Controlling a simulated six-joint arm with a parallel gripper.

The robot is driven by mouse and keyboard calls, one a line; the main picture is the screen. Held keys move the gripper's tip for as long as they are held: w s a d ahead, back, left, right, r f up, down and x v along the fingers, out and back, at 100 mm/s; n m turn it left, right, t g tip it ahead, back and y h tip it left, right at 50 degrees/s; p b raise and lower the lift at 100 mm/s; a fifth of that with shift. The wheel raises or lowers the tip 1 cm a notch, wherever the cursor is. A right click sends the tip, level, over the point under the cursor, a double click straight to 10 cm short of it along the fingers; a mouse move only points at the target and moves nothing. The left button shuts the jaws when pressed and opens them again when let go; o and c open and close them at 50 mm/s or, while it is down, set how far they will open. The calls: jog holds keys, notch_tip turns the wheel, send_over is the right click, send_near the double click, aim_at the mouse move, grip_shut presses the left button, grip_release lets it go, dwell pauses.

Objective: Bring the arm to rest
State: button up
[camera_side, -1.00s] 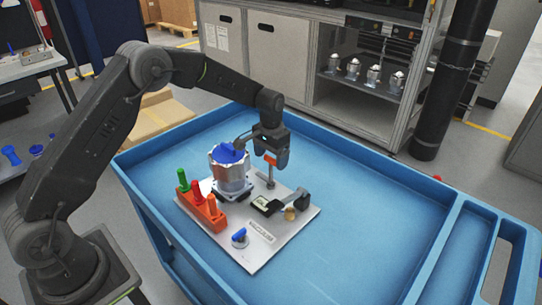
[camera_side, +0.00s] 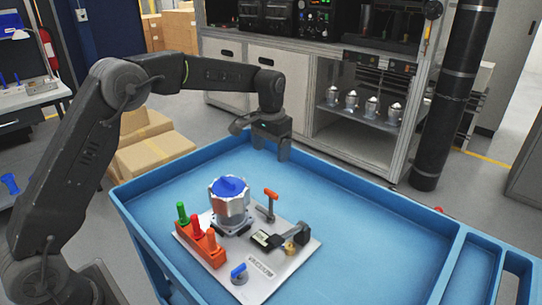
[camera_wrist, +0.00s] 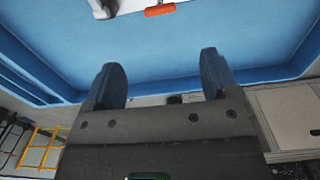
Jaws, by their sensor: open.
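My gripper (camera_side: 271,150) is raised over the far edge of the blue cart, behind the fixture plate. In the wrist view its two fingers (camera_wrist: 162,82) stand wide apart with nothing between them. The silver housing with a blue top (camera_side: 230,203) stands upright on the white fixture plate (camera_side: 275,272). A lever with an orange handle (camera_side: 271,194) stands beside the housing, apart from my gripper. The orange handle also shows at the top of the wrist view (camera_wrist: 160,10).
An orange holder (camera_side: 204,249) carries green, red and orange pegs. A blue-handled knob (camera_side: 238,271) and a dark clamp (camera_side: 272,239) are on the plate. The blue cart (camera_side: 370,235) has free room to the right. A cabinet (camera_side: 350,155) with silver parts stands behind.

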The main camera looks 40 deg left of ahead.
jog(key=s+d+r+t, duration=0.2)
jog(key=s+r+t, duration=0.1)
jog(key=s+r, duration=1)
jog(key=s+f+t, duration=0.1)
jog(key=s+f, duration=0.1)
jog(key=s, duration=0.8)
jog(key=s+d+f+t, duration=0.1)
jog(key=s+f, duration=0.2)
jog(key=s, duration=0.7)
jog(key=shift+s+d+t, duration=0.15)
jog(key=shift+d+t, duration=0.05)
jog(key=shift+t, duration=0.1)
